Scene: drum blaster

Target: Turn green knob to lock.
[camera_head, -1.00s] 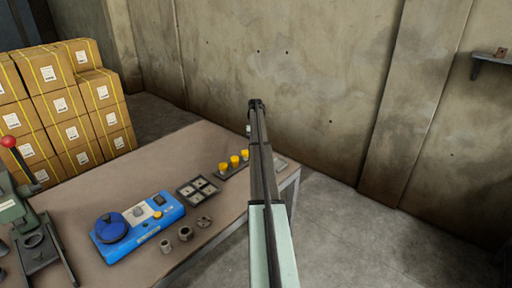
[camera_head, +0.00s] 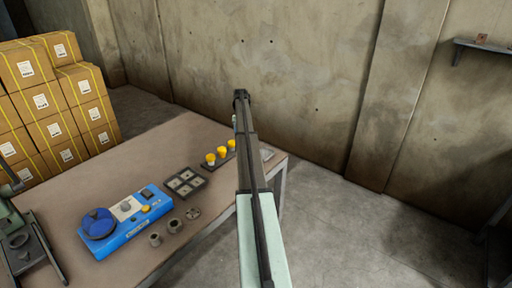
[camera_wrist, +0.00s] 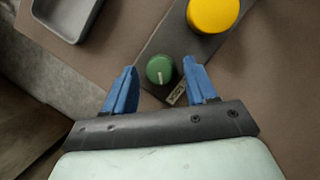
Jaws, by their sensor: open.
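The green knob (camera_wrist: 160,69) shows in the wrist view as a small round cap with a white line mark, mounted on a dark strip (camera_wrist: 172,42). My gripper (camera_wrist: 166,82) is open, with one blue finger on each side of the knob in the picture. Whether the fingers are level with the knob or above it I cannot tell. A small tag with markings (camera_wrist: 176,95) sits beside the knob, near the right finger. In the head view the green knob is hidden behind my arm.
A yellow cap (camera_wrist: 213,12) stands close to the knob on the same strip. A grey tray (camera_wrist: 66,16) lies at the upper left of the wrist view. In the head view, a blue device (camera_head: 127,222) and a dark sectioned tray (camera_head: 184,183) are on the table (camera_head: 150,155).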

